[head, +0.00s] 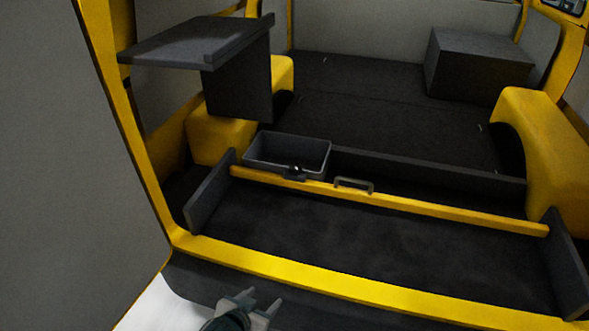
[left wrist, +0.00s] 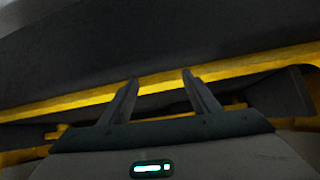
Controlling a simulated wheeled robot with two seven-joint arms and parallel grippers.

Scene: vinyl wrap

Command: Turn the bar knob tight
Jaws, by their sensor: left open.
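A small dark knob (head: 296,169) sits at the yellow bar (head: 430,208), at the front of an open grey bin (head: 262,163). It is small and its exact fit cannot be told. My left gripper (head: 261,298) is at the bottom of the head view, in front of the van's yellow sill and well apart from the knob. In the left wrist view my left gripper (left wrist: 159,78) has its two fingers spread with nothing between them. The knob cannot be made out in that view. My right gripper is not in view.
A grey handle (head: 353,185) stands on the bar right of the bin. The yellow sill (head: 300,278) crosses the front. A dark shelf unit (head: 238,85) is at left, a dark box (head: 475,68) at back right. The grey panel (head: 65,180) fills the left.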

